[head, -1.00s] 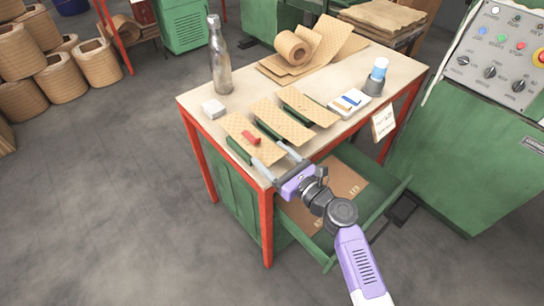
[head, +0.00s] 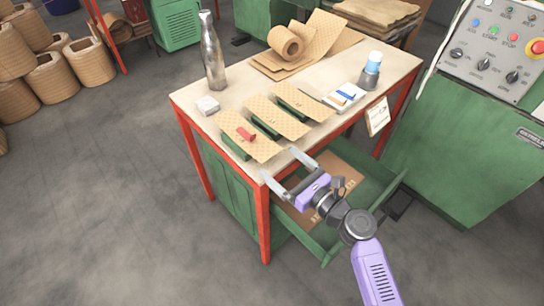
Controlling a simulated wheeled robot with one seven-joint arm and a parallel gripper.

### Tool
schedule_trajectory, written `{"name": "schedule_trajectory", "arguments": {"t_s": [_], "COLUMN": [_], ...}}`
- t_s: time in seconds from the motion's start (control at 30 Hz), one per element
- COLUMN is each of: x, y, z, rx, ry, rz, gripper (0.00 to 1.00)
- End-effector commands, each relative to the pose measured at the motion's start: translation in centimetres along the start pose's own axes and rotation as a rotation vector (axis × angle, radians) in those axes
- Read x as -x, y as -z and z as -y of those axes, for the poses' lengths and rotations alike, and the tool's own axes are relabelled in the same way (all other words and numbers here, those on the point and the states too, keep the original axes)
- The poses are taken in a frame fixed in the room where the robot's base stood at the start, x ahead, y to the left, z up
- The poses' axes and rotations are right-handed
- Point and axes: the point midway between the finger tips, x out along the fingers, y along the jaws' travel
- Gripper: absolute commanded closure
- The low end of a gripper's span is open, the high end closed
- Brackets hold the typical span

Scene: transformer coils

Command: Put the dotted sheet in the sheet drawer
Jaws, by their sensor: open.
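Three tan patterned sheets lie in a row on green supports on the workbench: a left sheet (head: 258,148) with a red piece (head: 246,134) on it, a middle sheet (head: 282,121) and a right sheet (head: 306,103). The patterns are too fine to tell which one is dotted. The green drawer (head: 378,206) under the bench is pulled open, with a marked brown sheet (head: 350,183) inside, partly hidden by my arm. My gripper (head: 279,164) is open and empty, at the bench's front edge just right of the left sheet's near end.
A green control cabinet (head: 455,150) stands right of the drawer.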

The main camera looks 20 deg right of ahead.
Motion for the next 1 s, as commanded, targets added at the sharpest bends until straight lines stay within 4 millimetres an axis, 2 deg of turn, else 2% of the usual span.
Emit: {"name": "schedule_trajectory", "arguments": {"t_s": [0.17,0.43,0.57,0.67,0.8,0.9,1.0], "x": [1.7,2.0,3.2,6.0,12.3,17.1,21.6], "y": [0.0,0.0,1.3,3.8,7.2,8.2,7.8], "z": [0.0,0.0,-0.6,-1.8,-3.8,-5.1,-6.3], "rx": [-0.001,0.001,0.074,0.256,0.675,1.005,1.337], "ry": [0.0,-0.001,0.011,0.027,0.028,0.002,-0.046], "rz": [0.0,0.0,-0.039,-0.125,-0.291,-0.396,-0.479], "gripper": [0.07,0.07,0.07,0.07,0.07,0.07,0.07]}}
